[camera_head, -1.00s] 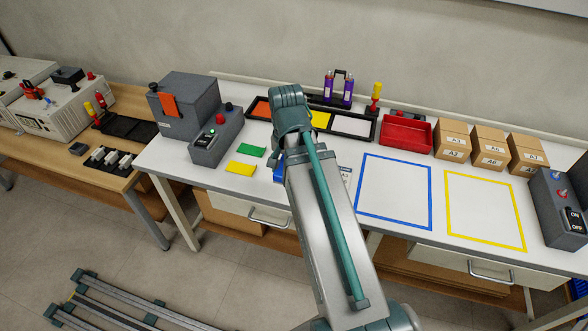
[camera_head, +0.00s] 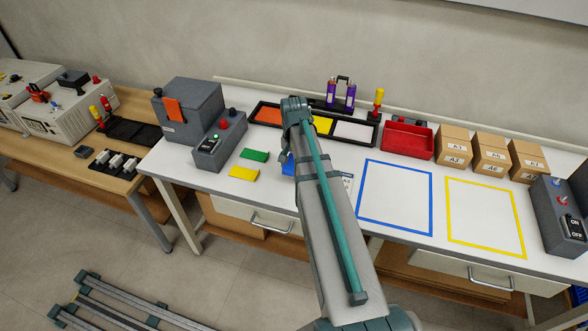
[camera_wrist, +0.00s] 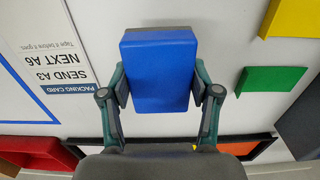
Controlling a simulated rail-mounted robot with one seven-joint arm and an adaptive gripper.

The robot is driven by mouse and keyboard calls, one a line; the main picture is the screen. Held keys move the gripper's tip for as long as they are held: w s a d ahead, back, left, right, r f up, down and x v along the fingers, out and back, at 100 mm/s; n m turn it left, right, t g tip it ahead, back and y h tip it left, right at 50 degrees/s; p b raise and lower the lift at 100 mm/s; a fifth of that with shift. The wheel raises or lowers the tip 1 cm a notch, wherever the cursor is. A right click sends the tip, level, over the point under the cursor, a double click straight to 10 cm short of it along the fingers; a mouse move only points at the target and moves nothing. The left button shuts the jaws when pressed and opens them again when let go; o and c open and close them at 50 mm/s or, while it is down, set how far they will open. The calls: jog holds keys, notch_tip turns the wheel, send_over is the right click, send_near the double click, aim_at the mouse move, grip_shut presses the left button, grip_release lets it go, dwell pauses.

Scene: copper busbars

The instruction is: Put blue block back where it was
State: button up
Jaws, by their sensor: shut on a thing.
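The blue block (camera_wrist: 158,70) sits between the two fingers of my gripper (camera_wrist: 160,88) in the wrist view, and both fingers press against its sides. In the head view only a sliver of the blue block (camera_head: 288,166) shows beside my arm, right of the green block (camera_head: 254,155) and yellow block (camera_head: 244,173). The green block also shows in the wrist view (camera_wrist: 272,79), with part of the yellow block (camera_wrist: 290,18).
A black tray (camera_head: 336,138) with orange, yellow and white panels lies behind. A packing card (camera_wrist: 50,60) lies beside the block. Blue (camera_head: 395,198) and yellow (camera_head: 486,217) outlined squares are empty. A red bin (camera_head: 407,139), cardboard boxes and grey control boxes stand around the table.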

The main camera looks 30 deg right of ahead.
jog(key=shift+f+p, duration=0.3)
jog(key=shift+f, duration=1.25)
jog(key=shift+f, duration=0.15)
jog(key=o, duration=1)
notch_tip(320, 180, up, 12)
jog(key=shift+r+b, duration=0.2)
jog(key=shift+b, duration=0.45)
